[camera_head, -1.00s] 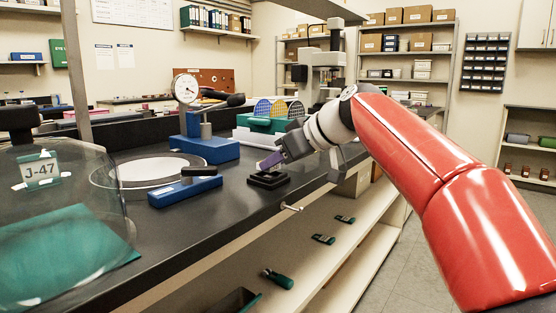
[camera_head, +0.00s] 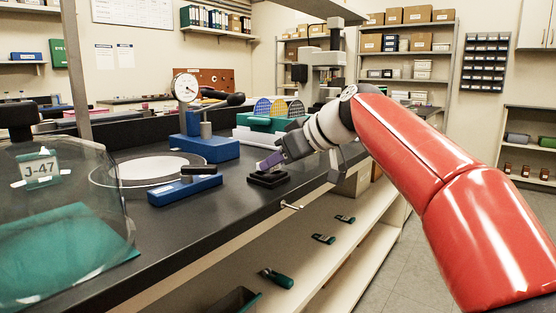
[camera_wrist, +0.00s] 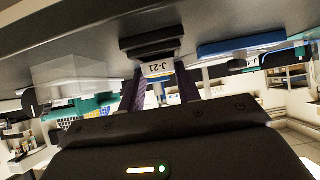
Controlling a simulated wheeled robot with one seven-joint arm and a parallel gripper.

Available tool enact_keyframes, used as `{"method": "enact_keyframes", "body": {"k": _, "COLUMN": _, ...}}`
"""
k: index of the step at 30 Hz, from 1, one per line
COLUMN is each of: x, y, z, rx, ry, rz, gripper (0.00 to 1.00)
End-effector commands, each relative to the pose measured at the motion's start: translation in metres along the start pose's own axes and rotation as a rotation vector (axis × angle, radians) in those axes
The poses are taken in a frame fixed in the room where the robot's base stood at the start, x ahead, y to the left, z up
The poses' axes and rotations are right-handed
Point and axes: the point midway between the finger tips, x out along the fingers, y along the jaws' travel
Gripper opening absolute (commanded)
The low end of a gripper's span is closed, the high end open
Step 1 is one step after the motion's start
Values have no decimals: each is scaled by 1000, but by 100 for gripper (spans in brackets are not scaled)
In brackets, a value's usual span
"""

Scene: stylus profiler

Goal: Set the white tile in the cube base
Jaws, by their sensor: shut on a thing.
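The cube base is a small black stepped block (camera_head: 268,180) on the dark bench near its front edge. It shows in the wrist view (camera_wrist: 150,43), where the picture is upside down. My gripper (camera_head: 268,162) is just above the base, with purple fingers; in the wrist view its fingertips (camera_wrist: 158,80) are shut on a white tile (camera_wrist: 157,69) marked J-21. The tile's far edge is close to or against the base; I cannot tell whether it sits in it. In the head view the tile is not clearly seen.
A blue block with a black handle (camera_head: 185,190) and a round white disc (camera_head: 160,168) lie left of the base. A blue dial gauge stand (camera_head: 205,148) and a green rack (camera_head: 268,124) stand behind. A clear dome (camera_head: 70,220) is at the left.

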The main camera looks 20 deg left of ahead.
Motion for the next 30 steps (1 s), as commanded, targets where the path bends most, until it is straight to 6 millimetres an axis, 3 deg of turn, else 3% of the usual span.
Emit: {"method": "enact_keyframes", "body": {"k": 30, "x": 5, "y": -1, "z": 8, "rx": 0, "ry": -1, "rz": 0, "gripper": 0}}
